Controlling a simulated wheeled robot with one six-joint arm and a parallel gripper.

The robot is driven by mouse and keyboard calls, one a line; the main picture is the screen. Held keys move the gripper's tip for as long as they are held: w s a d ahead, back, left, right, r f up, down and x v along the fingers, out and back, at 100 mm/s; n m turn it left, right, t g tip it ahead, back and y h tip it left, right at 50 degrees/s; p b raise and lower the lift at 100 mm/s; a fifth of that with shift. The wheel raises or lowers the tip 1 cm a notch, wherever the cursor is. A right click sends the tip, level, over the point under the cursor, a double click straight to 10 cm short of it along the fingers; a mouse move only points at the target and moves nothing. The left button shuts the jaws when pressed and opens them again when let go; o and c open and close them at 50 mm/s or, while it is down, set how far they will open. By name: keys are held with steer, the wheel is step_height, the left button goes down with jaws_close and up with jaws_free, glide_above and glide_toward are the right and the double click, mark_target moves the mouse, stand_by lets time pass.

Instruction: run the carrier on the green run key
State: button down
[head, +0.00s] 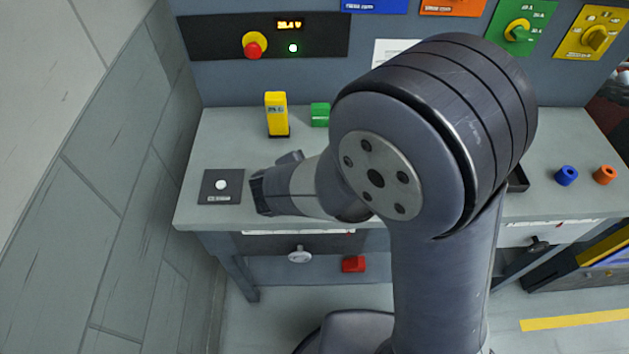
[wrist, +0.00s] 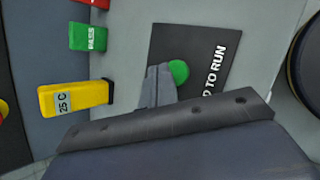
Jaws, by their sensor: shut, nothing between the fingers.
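The run key is a round button on a dark plate, green in the wrist view (wrist: 179,72) and pale, nearly white, in the head view (head: 221,185). The plate (wrist: 208,38) reads "TO RUN" in the wrist view and lies at the bench's front left in the head view (head: 207,193). My gripper (wrist: 160,84) is shut and empty; its fingertips overlap the key's left edge in the wrist view. In the head view my gripper (head: 260,192) is just right of the plate. I cannot tell whether it touches the key. I cannot pick out a carrier.
A yellow block (head: 276,112) marked "25 C" and a green block (head: 320,114) stand behind the plate on the bench (head: 222,140). The back panel has a red knob (head: 254,46), a lit green lamp (head: 292,48) and a display (head: 289,25). My arm hides the bench's middle.

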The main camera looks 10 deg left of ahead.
steer(key=shift+f+b, duration=0.4)
steer(key=shift+b, duration=0.05)
steer(key=shift+f+b, duration=0.45)
stand_by(1.6)
stand_by(2.6)
steer(key=shift+r+p, duration=0.65)
steer(key=shift+r, duration=0.25)
steer(key=shift+r, duration=0.15)
steer(key=shift+r+p, duration=1.95)
steer(key=shift+r, duration=0.45)
